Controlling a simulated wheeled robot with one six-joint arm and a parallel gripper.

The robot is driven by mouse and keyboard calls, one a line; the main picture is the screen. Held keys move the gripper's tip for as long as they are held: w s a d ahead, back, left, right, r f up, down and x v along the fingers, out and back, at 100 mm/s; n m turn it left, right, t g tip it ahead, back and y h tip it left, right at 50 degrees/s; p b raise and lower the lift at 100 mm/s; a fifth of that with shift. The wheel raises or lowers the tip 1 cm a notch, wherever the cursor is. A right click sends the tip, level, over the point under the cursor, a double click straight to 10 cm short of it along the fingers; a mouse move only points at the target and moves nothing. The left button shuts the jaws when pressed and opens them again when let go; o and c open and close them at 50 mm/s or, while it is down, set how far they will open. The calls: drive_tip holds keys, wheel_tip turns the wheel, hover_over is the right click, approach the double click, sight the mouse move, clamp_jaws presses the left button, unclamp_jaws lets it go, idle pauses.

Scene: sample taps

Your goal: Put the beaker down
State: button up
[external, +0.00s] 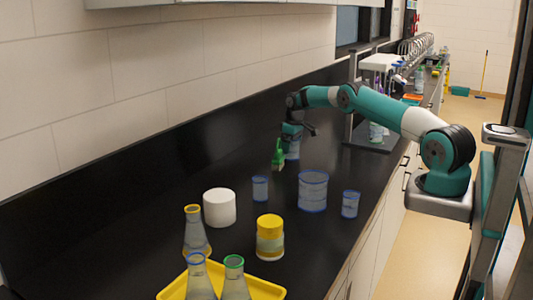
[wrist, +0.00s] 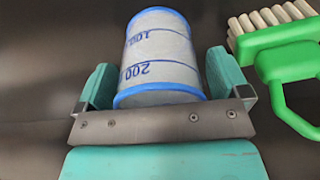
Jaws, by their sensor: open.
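A clear beaker (wrist: 158,60) with blue rims and blue volume marks is between the two fingers of my gripper (wrist: 163,84) in the wrist view. The fingers are open, one on each side, with little visible gap to the glass.
A green brush (wrist: 285,55) is close to the right; it also shows in the external view (external: 278,156). Nearer stand blue-rimmed beakers (external: 313,190), a white cylinder (external: 219,208), a yellow-lidded jar (external: 270,238) and flasks by a yellow tray (external: 262,288). A rack (external: 375,100) stands behind.

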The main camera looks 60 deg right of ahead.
wheel_tip(320, 180, up, 12)
drive_tip(key=s+b, duration=0.1)
drive_tip(key=b, duration=0.2)
drive_tip(key=s+a+r+n+y, duration=0.1)
drive_tip(key=s+a+r, duration=0.25)
drive_tip(key=a, duration=0.65)
drive_tip(key=s+a+r+n, duration=0.2)
drive_tip(key=a+r, duration=0.2)
drive_tip(key=a, duration=0.6)
drive_tip(key=s+a+r+n+y, duration=0.1)
drive_tip(key=s+a+r, duration=0.15)
drive_tip(key=a, duration=0.75)
drive_tip(key=s+a+r+n+y, duration=0.1)
drive_tip(key=s+a+r+n, duration=0.1)
drive_tip(key=s+a, duration=1.35)
drive_tip(key=s+a+f, duration=0.1)
drive_tip(key=s+f, duration=0.1)
drive_tip(key=s, duration=0.6)
drive_tip(key=s+a+f+n+g+y, duration=0.1)
drive_tip(key=s+f, duration=0.1)
drive_tip(key=s, duration=0.6)
drive_tip(key=shift+s, duration=0.4)
